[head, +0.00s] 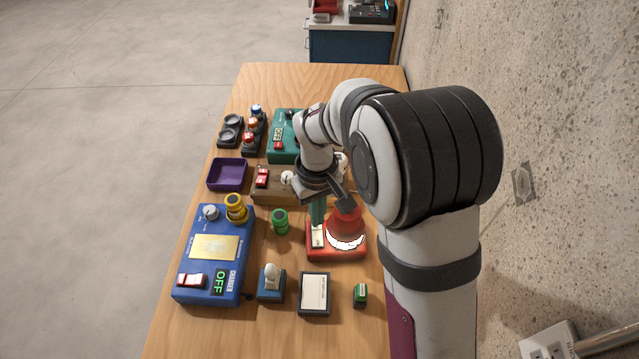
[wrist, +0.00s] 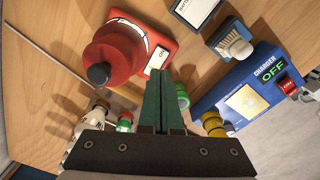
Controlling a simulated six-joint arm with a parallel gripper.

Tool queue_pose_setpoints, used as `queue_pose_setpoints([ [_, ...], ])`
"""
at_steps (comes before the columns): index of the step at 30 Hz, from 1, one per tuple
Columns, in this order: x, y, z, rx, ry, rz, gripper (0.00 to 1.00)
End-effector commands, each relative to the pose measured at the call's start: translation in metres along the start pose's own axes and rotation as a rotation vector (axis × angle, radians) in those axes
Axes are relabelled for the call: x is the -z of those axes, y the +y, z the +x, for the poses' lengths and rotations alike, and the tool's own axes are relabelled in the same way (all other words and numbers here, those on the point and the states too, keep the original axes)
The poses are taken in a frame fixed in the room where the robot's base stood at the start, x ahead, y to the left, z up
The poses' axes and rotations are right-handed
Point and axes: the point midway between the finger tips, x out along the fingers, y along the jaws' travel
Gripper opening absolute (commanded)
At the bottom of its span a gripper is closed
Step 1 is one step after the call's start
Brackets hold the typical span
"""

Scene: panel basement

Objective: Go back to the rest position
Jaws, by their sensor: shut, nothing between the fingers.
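My gripper (head: 316,218) hangs over the wooden table, beside the red device (head: 350,254) with its red dome-shaped part (head: 345,222). Its green fingers are together with nothing between them. In the wrist view, the shut fingers of my gripper (wrist: 160,75) point toward the table between the red device (wrist: 158,40) and a green cylinder (wrist: 181,96). I cannot tell whether the fingertips touch the red device. My arm reaches in from the right and hides part of the table.
The blue charger box (head: 190,255) reads OFF, with a yellow cylinder (head: 236,207) at its far edge. A speckled wall (head: 550,120) runs along the right.

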Motion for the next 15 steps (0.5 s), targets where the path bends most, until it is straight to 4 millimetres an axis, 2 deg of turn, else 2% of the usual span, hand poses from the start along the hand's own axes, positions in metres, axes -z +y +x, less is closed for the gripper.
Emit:
queue_pose_setpoints([
  [2, -0.001, 0.000, -0.001, 0.000, 0.000, 0.005, 0.00],
  [5, -0.025, 0.005, -0.027, 0.012, 0.005, 0.108, 0.00],
  [7, -0.067, 0.007, -0.060, 0.033, 0.008, 0.269, 0.00],
  [10, -0.141, -0.002, -0.095, 0.076, 0.004, 0.542, 0.00],
  [12, -0.186, -0.016, -0.105, 0.106, -0.002, 0.711, 0.00],
  [15, -0.230, -0.035, -0.107, 0.141, -0.010, 0.890, 0.00],
])
